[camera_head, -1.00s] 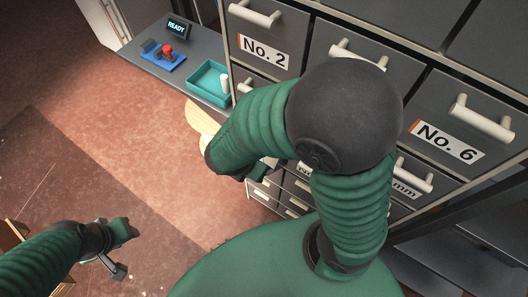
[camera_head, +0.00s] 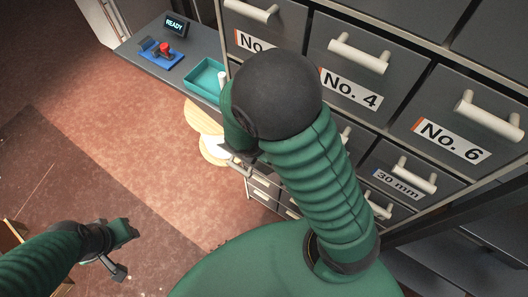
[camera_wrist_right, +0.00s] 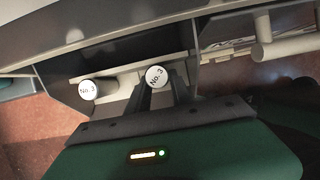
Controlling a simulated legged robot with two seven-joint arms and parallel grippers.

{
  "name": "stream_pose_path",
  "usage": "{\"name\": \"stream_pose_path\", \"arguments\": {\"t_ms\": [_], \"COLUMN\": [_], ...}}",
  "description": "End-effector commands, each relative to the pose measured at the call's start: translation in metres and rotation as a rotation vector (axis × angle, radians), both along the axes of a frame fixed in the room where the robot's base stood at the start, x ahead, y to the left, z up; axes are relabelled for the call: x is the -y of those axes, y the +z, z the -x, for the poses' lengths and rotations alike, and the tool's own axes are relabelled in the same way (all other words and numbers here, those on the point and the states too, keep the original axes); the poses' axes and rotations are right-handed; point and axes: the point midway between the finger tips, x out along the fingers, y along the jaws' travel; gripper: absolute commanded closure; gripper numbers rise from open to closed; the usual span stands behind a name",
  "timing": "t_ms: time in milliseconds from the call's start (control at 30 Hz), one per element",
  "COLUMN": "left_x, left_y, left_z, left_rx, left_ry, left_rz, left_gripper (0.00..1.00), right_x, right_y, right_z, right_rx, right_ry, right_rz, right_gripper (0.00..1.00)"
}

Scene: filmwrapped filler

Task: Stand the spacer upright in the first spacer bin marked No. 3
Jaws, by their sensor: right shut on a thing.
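My right gripper (camera_wrist_right: 158,92) is shut on a spacer (camera_wrist_right: 155,77) whose round white end reads "No. 3". A second white round end reading "No. 3" (camera_wrist_right: 88,91) shows just to its left in the right wrist view, beside a pale ledge inside a grey-walled space. I cannot tell whether the held spacer touches the bin. In the head view my right arm hides most of that gripper and the spacer. My left gripper (camera_head: 120,258) hangs low at the left, away from the cabinet; its jaws are unclear.
The grey drawer cabinet has drawers marked No. 4 (camera_head: 350,89), No. 6 (camera_head: 450,138) and 30 mm (camera_head: 397,186). A side counter holds a teal tray (camera_head: 204,76), a blue base with a red knob (camera_head: 163,54) and a READY display (camera_head: 175,25).

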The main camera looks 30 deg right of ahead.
Motion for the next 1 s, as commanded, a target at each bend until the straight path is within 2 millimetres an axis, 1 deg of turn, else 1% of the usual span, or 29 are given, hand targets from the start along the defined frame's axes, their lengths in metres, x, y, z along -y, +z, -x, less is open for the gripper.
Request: {"name": "stream_pose_path", "arguments": {"t_ms": [100, 133, 267, 533, 633, 667, 767, 900, 1000], "left_x": [0.0, 0.0, 0.0, 0.0, 0.0, 0.0, 0.0, 0.0, 0.0], "left_y": [-0.001, 0.0, 0.0, 0.0, 0.003, 0.005, 0.014, 0.027, 0.032], "left_z": [0.0, 0.0, 0.0, 0.0, 0.0, 0.0, 0.0, 0.0, 0.0], "left_rx": [0.0, 0.0, 0.0, 0.0, 0.0, 0.0, 0.0, 0.0, 0.0], "left_ry": [0.0, 0.0, 0.0, 0.0, 0.0, 0.0, 0.0, 0.0, 0.0], "left_rz": [0.0, 0.0, 0.0, 0.0, 0.0, 0.0, 0.0, 0.0, 0.0], "left_gripper": [0.64, 0.64, 0.64, 0.64, 0.64, 0.64, 0.64, 0.64, 0.64], "right_x": [-0.001, -0.001, -0.001, -0.001, -0.002, -0.004, -0.011, -0.025, -0.033], "right_y": [-0.001, 0.0, 0.0, 0.0, 0.007, 0.011, 0.031, 0.067, 0.088], "right_z": [0.0, 0.0, 0.0, 0.0, 0.0, 0.001, 0.003, 0.009, 0.012], "right_rx": [0.0, 0.0, 0.0, 0.0, 0.002, 0.003, 0.004, 0.006, 0.005], "right_ry": [0.0, 0.0, 0.001, 0.001, 0.001, 0.001, 0.002, 0.002, 0.001], "right_rz": [0.001, 0.0, 0.0, 0.0, -0.001, -0.001, -0.002, -0.003, -0.002], "right_gripper": [1.0, 0.7, 0.53, 0.52, 0.52, 0.52, 0.52, 0.52, 0.52]}}
